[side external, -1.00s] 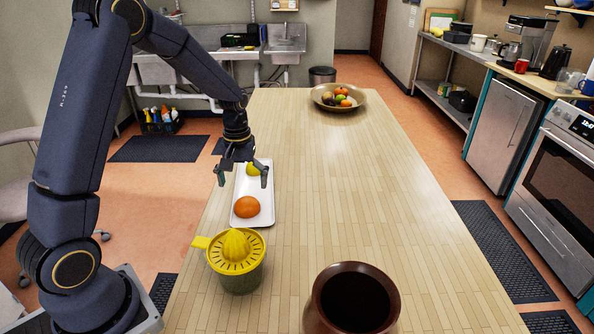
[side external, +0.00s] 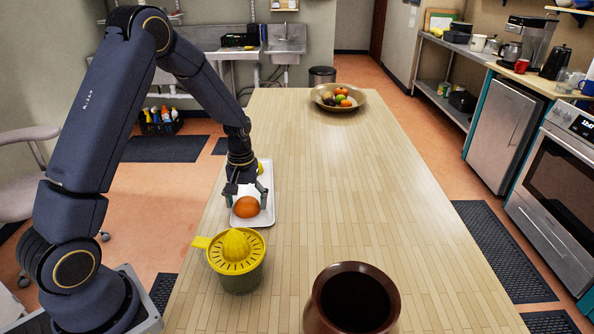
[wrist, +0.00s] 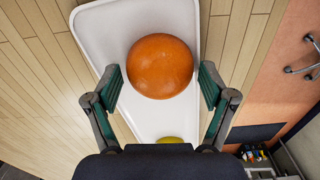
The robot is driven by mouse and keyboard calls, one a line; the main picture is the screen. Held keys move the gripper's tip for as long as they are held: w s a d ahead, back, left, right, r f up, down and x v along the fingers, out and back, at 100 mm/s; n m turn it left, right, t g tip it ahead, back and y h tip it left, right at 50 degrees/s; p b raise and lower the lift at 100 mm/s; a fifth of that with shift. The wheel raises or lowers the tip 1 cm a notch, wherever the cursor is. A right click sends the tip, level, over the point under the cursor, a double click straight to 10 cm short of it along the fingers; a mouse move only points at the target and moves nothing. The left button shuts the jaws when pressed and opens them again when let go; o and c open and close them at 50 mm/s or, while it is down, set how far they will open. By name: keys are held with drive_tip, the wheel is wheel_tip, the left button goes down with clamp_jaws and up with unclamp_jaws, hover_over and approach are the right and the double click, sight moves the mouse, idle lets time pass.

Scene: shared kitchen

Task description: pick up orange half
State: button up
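The orange half (side external: 247,207) rests on the near end of a white tray (side external: 268,172), rounded peel side up. In the wrist view the orange half (wrist: 160,66) lies ahead of and between my two open fingers. My gripper (side external: 246,203) points down over the tray, with a finger on each side of the orange half. In the wrist view the fingertips of my gripper (wrist: 160,84) stand apart from the fruit, with white tray showing in the gaps. A yellow-green fruit (side external: 260,168) on the far part of the tray is mostly hidden by my wrist.
A yellow citrus juicer (side external: 236,252) stands just in front of the tray. A brown pot (side external: 352,300) stands at the near edge. A bowl of fruit (side external: 338,98) sits at the table's far end. The middle and right of the wooden table (side external: 360,190) are clear.

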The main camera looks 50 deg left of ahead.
drive_tip(key=c, duration=0.8)
drive_tip(key=shift+c, duration=0.2)
